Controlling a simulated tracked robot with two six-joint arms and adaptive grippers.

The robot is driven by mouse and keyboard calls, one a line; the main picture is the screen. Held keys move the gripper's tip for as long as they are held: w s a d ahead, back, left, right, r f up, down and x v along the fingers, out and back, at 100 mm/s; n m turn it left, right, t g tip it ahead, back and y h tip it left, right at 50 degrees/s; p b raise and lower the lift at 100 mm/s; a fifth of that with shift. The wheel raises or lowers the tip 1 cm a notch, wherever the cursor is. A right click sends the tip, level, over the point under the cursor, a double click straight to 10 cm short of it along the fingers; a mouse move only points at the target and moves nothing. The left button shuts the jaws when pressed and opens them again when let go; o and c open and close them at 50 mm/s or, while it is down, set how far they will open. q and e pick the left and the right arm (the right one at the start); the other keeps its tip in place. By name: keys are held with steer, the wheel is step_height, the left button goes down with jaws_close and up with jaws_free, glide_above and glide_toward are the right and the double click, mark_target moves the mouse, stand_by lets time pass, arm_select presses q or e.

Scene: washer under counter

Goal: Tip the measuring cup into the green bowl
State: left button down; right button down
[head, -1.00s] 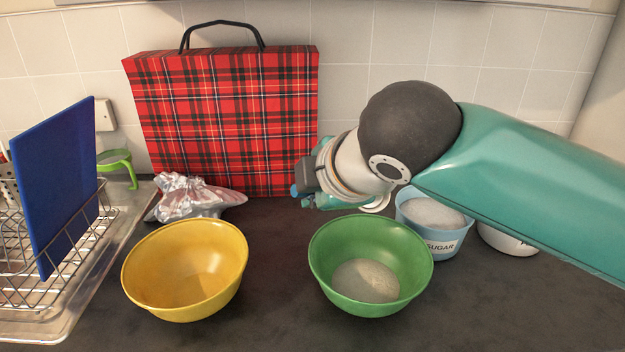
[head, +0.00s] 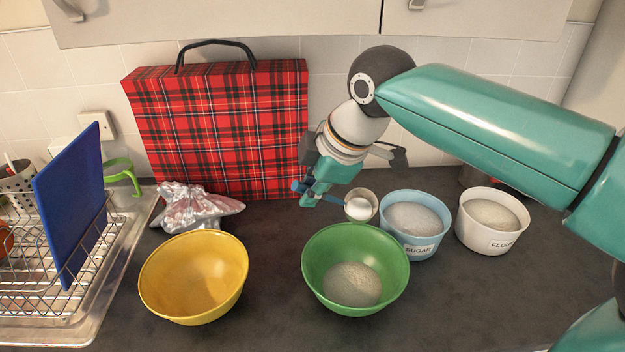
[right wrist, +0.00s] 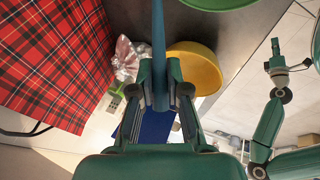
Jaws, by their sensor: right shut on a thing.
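The green bowl (head: 330,298) stands on the counter with a pale heap of powder in it. My right gripper (head: 309,192) is shut on the blue handle of the measuring cup (head: 361,203), behind the bowl's back rim. The small round cup holds white powder and hangs between the bowl and the sugar tub; I cannot tell its exact tilt. In the right wrist view the blue handle (right wrist: 158,45) stands between the fingers (right wrist: 160,92), with part of the green bowl (right wrist: 222,4) at the top. My left arm shows there at the right; its gripper (right wrist: 290,60) is too small to read.
The blue sugar tub (head: 415,246) and white flour tub (head: 485,241) stand right of the bowl. The yellow bowl (head: 190,300) is at left. Behind are a crumpled foil bag (head: 195,208) and a tartan bag (head: 220,130). A dish rack (head: 70,275) holds a blue board (head: 72,210).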

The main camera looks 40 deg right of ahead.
steer(key=shift+w+d+r+p, duration=0.15)
steer(key=shift+d+r+p, duration=0.05)
steer(key=shift+r+p, duration=0.75)
steer(key=shift+w+d+r+m+g+y+p, duration=0.3)
steer(key=shift+g+y+p, duration=0.4)
steer(key=shift+p, duration=0.7)
steer(key=shift+w+d+m+g+y+p, duration=0.1)
steer(key=shift+w+d+g+y+p, duration=0.3)
steer(key=shift+g+p, duration=0.7)
steer(key=shift+w+d+r+m+g+y+p, duration=0.2)
steer(key=shift+w+g+y+p, duration=0.45)
steer(key=shift+p, duration=1)
steer(key=shift+s, duration=0.25)
